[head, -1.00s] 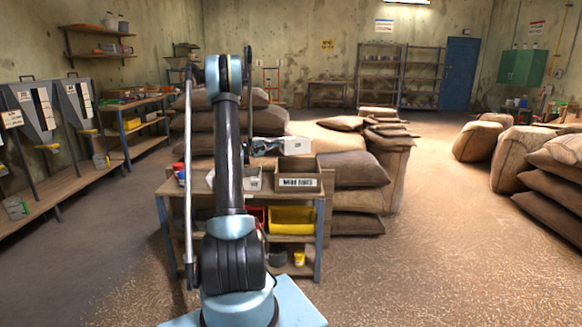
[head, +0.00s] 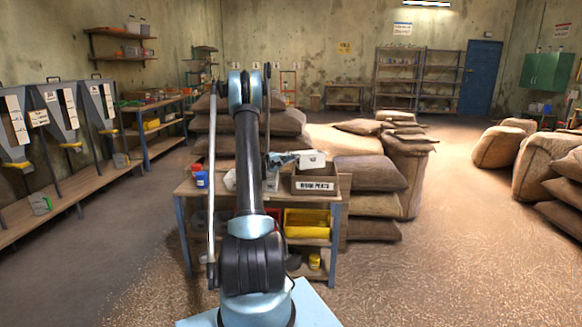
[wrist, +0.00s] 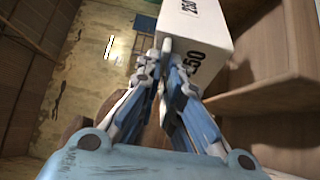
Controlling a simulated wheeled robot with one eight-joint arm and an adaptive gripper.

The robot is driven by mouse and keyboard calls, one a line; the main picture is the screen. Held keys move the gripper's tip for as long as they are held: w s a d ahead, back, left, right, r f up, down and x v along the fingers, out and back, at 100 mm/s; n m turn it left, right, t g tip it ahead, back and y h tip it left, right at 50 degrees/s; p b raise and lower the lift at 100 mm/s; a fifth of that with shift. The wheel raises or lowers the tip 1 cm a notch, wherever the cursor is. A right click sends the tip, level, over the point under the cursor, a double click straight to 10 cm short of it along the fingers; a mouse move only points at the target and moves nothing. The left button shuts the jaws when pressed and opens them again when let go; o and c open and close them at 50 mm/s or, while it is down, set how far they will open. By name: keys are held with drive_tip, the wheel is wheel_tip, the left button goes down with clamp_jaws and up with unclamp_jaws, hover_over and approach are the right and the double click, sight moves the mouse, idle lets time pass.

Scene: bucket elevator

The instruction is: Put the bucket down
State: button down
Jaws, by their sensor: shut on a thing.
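My gripper (wrist: 165,75) is shut on a white box-shaped thing (wrist: 200,30) with dark print ending in "50" on its side. I see no opening or handle on it, so I cannot tell whether it is the bucket. In the head view the white thing (head: 313,160) shows at my gripper (head: 287,160), just above or in the mouth of a brown bin (head: 315,186) labelled "WORN PARTS" on the workbench (head: 190,188). In the wrist view, brown panels (wrist: 270,95) lie to its right. Whether it touches them is unclear.
A blue can (head: 201,180) stands at the bench's left end. A yellow bin (head: 307,222) sits on the shelf below. Stacked sacks (head: 370,172) stand close behind and right of the bench. Chutes over a long bench (head: 70,190) line the left wall.

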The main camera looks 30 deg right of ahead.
sight(297, 161)
drive_tip(key=shift+f, duration=1.9)
drive_tip(key=c, duration=1.8)
unclamp_jaws()
drive_tip(key=shift+a, duration=0.1)
drive_tip(key=v, duration=1.1)
drive_tip(key=s+a+r+m+y, duration=0.1)
drive_tip(key=s+a+r+y, duration=0.4)
drive_tip(key=s, duration=0.5)
drive_tip(key=s+a+r+m+y, duration=0.1)
drive_tip(key=s+a+r+y, duration=0.2)
drive_tip(key=s+a+r, duration=0.35)
drive_tip(key=s+a+f+y, duration=0.3)
drive_tip(key=s+a, duration=0.4)
drive_tip(key=s, duration=0.4)
drive_tip(key=s+a+f+g+y, duration=0.1)
drive_tip(key=s+a+f+y, duration=0.2)
drive_tip(key=s+a, duration=0.5)
drive_tip(key=s+a+f+y, duration=0.4)
drive_tip(key=s+a, duration=0.4)
drive_tip(key=s, duration=0.6)
drive_tip(key=shift+f+g, duration=0.15)
drive_tip(key=shift+g, duration=0.15)
